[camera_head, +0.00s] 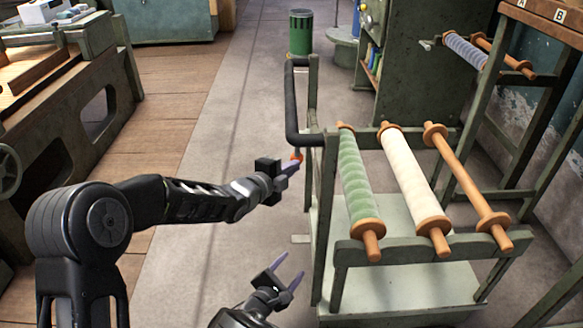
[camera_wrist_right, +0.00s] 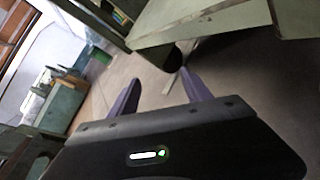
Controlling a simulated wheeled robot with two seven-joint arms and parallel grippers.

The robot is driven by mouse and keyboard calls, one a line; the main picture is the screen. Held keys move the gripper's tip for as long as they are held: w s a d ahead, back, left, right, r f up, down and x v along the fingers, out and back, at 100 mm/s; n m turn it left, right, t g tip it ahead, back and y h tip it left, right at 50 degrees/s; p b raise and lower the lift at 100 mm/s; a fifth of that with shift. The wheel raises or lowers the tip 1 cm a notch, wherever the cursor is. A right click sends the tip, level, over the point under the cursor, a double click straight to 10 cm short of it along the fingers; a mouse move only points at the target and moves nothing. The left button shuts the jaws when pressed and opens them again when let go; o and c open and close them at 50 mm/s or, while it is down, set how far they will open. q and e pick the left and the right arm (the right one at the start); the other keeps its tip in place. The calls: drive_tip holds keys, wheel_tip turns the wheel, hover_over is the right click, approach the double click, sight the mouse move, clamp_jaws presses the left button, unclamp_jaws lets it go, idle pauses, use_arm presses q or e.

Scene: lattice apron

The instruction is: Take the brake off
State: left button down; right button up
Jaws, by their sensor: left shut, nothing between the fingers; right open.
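A green-framed cart (camera_head: 390,246) carries rollers on its top rails and has a black push handle (camera_head: 291,103) at its left end. A small red-orange piece (camera_head: 297,155) shows below the handle; I cannot tell whether it is the brake. My left gripper (camera_head: 293,166) is shut and empty, its tips close to that piece; contact is unclear. A pale flat tab (camera_head: 300,238) sits low at the cart's left side. My right gripper (camera_head: 290,272) is open and empty, low and left of the cart. In the right wrist view, a dark wheel (camera_wrist_right: 173,56) shows under the cart's shelf (camera_wrist_right: 205,22), beyond the open fingers.
The cart bears a green roll (camera_head: 355,178), a cream roll (camera_head: 412,178) and a bare wooden roller (camera_head: 465,185). A rack (camera_head: 500,105) stands to the right, a workbench (camera_head: 60,120) to the left, a green bin (camera_head: 301,33) behind. The floor left of the cart is clear.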

drive_tip(key=s+f+m+g+y, duration=0.45)
drive_tip(key=s+m+g, duration=0.25)
drive_tip(key=s, duration=0.4)
drive_tip(key=s+f+m+g+y, duration=0.3)
drive_tip(key=s+f+m+g, duration=0.35)
drive_tip(key=s, duration=0.55)
drive_tip(key=s+d+r+m+t+y, duration=0.2)
drive_tip(key=d+m, duration=0.6)
drive_tip(key=m, duration=0.4)
wheel_tip(320, 180, up, 3)
drive_tip(key=s+y, duration=0.1)
drive_tip(key=s, duration=0.1)
drive_tip(key=shift+s+y, duration=0.35)
drive_tip(key=shift+d+f, duration=0.1)
